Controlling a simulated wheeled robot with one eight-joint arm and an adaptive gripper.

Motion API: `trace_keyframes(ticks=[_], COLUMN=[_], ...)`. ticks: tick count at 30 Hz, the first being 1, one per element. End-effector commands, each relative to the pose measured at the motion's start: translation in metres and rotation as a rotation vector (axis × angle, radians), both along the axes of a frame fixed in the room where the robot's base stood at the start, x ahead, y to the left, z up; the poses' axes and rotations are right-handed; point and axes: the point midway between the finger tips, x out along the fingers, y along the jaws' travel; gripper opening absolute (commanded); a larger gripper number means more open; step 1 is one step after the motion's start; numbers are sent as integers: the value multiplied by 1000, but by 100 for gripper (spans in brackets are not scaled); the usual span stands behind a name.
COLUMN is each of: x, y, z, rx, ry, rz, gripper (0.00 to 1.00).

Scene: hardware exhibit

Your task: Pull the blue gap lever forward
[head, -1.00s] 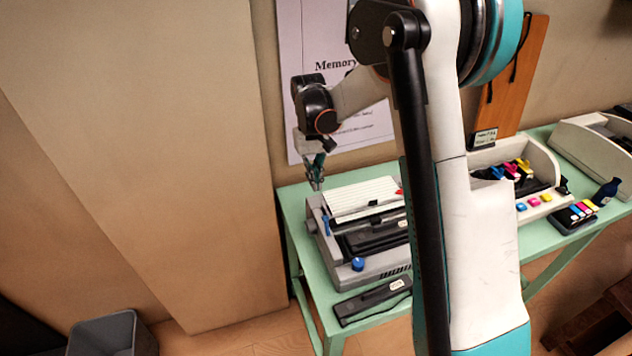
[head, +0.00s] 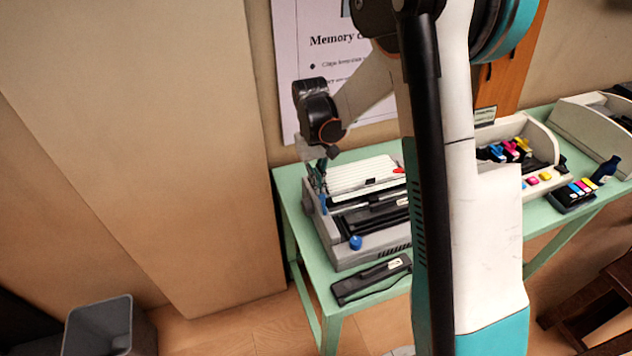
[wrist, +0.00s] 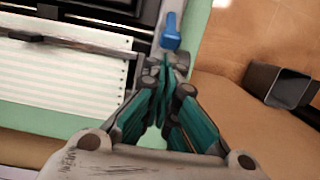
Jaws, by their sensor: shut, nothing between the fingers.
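The blue gap lever (head: 323,203) stands at the left end of the grey printer (head: 372,248). In the wrist view the blue lever (wrist: 171,34) is just beyond my fingertips, by the printer's side edge. My gripper (head: 319,181) is low over the left back part of the printer, close behind the lever. In the wrist view my gripper (wrist: 163,68) is shut with nothing between its teal fingers. I cannot tell whether the fingertips touch the lever.
A round blue knob (head: 355,242) is on the printer's front left. Lined paper (head: 362,175) lies across its back. A dark bar (head: 371,279) lies on the green table (head: 290,196) in front. A grey bin (head: 98,325) stands on the floor at left.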

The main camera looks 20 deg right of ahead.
Motion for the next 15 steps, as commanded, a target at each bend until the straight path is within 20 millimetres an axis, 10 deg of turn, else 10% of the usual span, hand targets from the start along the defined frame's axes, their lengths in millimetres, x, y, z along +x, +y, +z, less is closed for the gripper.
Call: trace_keyframes(ticks=[15], x=[-4], y=[0], z=[4], rx=[0], ry=[-53], rz=[0], gripper=[0])
